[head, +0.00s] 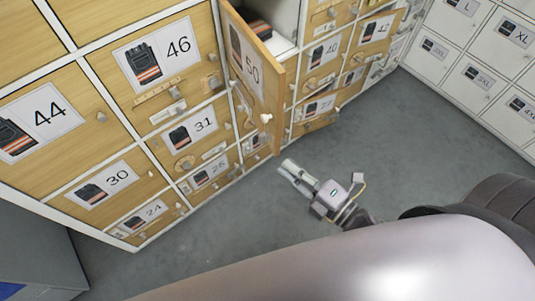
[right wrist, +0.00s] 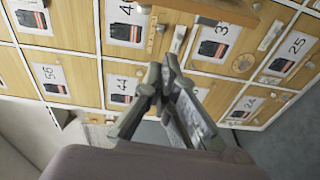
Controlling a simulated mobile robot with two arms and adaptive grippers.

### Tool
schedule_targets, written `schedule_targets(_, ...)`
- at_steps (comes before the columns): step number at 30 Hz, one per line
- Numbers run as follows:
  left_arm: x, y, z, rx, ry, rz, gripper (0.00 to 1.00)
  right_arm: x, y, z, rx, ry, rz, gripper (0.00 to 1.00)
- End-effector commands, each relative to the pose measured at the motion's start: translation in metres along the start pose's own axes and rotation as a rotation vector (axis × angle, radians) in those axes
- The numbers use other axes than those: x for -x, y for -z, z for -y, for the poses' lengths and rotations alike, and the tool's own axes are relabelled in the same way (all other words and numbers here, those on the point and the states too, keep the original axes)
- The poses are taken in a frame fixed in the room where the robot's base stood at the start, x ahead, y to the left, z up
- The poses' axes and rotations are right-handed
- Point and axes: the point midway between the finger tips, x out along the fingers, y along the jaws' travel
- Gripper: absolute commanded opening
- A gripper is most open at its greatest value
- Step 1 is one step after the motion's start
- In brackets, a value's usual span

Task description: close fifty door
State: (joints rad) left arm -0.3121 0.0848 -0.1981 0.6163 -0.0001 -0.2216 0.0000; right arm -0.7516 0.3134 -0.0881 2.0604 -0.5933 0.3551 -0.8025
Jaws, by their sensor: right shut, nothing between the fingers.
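The wooden fifty door (head: 262,85) stands open in the head view, swung out from the cabinet front, with its number card and a small pale knob near its lower free edge. Behind it, the open compartment (head: 285,18) shows dark folded clothing with an orange stripe. My right gripper (head: 287,168) is shut and empty, in front of the cabinet and apart from the door, below its free edge in the picture. Its closed fingers also show in the right wrist view (right wrist: 163,78), with cabinet fronts beyond them. My left gripper is not in view.
Wooden doors numbered 46 (head: 165,55), 44 (head: 65,95) and 31 (head: 190,150) are closed around it. White lockers (head: 480,60) with size labels stand at the right. Grey floor (head: 400,135) is clear between. A grey-blue box (head: 35,270) stands at lower left.

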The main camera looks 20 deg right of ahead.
Motion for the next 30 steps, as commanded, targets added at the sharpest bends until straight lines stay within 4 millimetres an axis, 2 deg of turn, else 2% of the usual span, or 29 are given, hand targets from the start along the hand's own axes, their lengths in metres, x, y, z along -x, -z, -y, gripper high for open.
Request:
schedule_targets(1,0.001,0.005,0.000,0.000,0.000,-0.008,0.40,0.000,0.004,-0.011,0.025,-0.018,-0.013,0.00)
schedule_targets(3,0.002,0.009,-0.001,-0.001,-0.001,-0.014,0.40,-0.001,0.006,-0.019,0.045,-0.032,-0.022,0.00)
schedule_targets(8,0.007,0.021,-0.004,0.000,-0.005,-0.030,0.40,-0.017,0.007,-0.022,0.049,-0.037,-0.024,0.00)
schedule_targets(14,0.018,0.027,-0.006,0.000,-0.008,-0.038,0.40,-0.055,0.008,-0.026,0.047,-0.038,-0.024,0.00)
schedule_targets(21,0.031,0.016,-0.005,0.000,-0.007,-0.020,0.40,-0.104,0.008,-0.026,0.045,-0.036,-0.023,0.00)
schedule_targets(25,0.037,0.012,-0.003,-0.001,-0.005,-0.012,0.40,-0.093,-0.013,-0.024,0.047,-0.029,-0.021,0.00)
schedule_targets(30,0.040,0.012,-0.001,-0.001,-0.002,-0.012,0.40,-0.089,-0.027,-0.024,0.044,-0.031,-0.021,0.00)
